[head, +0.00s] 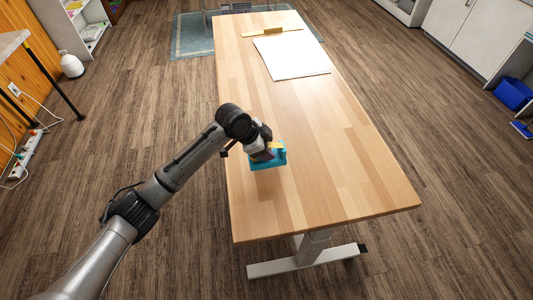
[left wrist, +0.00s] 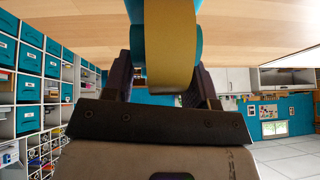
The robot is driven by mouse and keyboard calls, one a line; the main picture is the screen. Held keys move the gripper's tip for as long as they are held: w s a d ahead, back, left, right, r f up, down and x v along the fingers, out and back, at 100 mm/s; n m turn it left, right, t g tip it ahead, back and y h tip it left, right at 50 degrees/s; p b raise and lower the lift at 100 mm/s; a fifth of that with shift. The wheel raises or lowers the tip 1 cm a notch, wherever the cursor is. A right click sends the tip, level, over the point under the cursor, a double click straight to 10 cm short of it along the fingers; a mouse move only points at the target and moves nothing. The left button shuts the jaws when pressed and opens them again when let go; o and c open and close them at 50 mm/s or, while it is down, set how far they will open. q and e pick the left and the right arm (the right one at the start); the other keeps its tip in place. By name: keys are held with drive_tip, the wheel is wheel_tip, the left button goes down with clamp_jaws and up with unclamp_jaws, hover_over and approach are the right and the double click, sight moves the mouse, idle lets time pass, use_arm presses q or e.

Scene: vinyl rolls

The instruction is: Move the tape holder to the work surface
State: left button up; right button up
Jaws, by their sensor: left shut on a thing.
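The tape holder (head: 268,163) is teal with a roll of yellow tape. It is at the left edge of the wooden work surface (head: 325,165), near its middle; I cannot tell whether it touches the top. My left gripper (head: 264,152) is shut on it from the left side. In the left wrist view, the yellow tape roll (left wrist: 170,45) fills the top middle, with the gripper fingers on both sides of the holder. The fingertips are partly hidden behind the tape. My right gripper is not in view.
White sheets (head: 290,57) and a yellow ruler-like strip (head: 272,32) lie at the far end of the work surface. The near and right parts of the top are clear. A blue bin (head: 513,93) stands on the floor at the right.

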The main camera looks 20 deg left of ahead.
use_arm(q)
drive_tip(key=shift+f+p, duration=0.4)
drive_tip(key=shift+f, duration=1.5)
drive_tip(key=shift+f, duration=0.15)
drive_tip(key=o, duration=1.1)
drive_tip(key=shift+o, duration=0.2)
drive_tip(key=b+v, duration=0.1)
drive_tip(key=v, duration=1.1)
